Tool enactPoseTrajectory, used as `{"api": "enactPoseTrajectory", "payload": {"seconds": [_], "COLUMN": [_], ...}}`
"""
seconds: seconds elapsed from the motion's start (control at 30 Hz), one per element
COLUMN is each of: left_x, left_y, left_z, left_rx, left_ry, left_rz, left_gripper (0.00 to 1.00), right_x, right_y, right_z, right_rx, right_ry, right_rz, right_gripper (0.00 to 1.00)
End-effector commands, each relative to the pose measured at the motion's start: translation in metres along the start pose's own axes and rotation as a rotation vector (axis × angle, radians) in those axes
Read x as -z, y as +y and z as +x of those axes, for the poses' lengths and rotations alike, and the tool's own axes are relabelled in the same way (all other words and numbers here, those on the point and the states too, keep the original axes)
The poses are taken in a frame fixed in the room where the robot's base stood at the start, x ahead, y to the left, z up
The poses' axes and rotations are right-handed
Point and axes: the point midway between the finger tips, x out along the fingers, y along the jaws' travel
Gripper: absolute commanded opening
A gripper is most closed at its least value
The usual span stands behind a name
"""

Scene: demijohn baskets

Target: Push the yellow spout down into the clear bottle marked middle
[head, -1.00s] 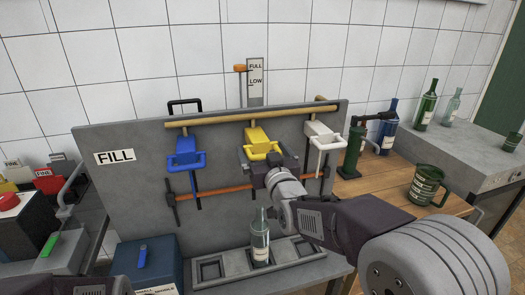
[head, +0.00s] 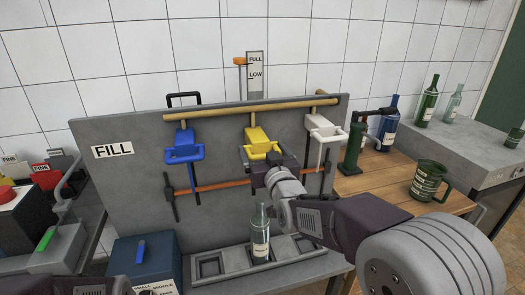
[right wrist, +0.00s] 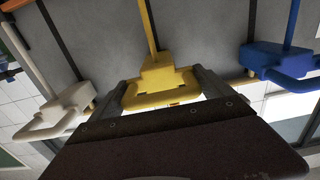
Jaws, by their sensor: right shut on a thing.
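The yellow spout (head: 257,137) hangs at the middle of the grey upright panel, between a blue and a white one. My right gripper (head: 266,160) is shut on its front loop. In the right wrist view the yellow spout (right wrist: 163,72) sits between the two fingers (right wrist: 166,92) of that gripper. The clear bottle (head: 260,234) stands upright in the middle recess of the grey tray, below the spout, with a gap between its mouth and the spout. Its label is too small to read.
The blue spout (head: 183,147) hangs left and the white spout (head: 321,127) right. An orange-brown bar (head: 225,187) crosses the panel (head: 125,185). The tray's (head: 308,246) side recesses look empty. A green jug (head: 428,182) stands on the wooden table at right.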

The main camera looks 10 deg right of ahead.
Motion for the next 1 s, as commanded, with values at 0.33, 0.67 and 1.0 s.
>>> {"api": "enactPoseTrajectory", "payload": {"seconds": [0.33,0.67,1.0], "left_x": [-0.010,-0.015,-0.015], "left_y": [-0.002,-0.003,-0.003], "left_z": [0.092,0.145,0.144], "left_rx": [0.000,0.000,0.000], "left_ry": [0.000,0.000,0.000], "left_rz": [0.000,0.000,0.000], "left_gripper": [0.36,0.36,0.36], "right_x": [-0.096,-0.153,-0.153], "right_y": [0.000,0.000,0.000], "right_z": [0.000,0.000,0.000], "right_rx": [0.000,0.000,0.000], "right_ry": [-0.001,-0.003,-0.005], "right_rz": [0.000,0.000,0.000], "right_gripper": [0.18,0.18,0.18]}}
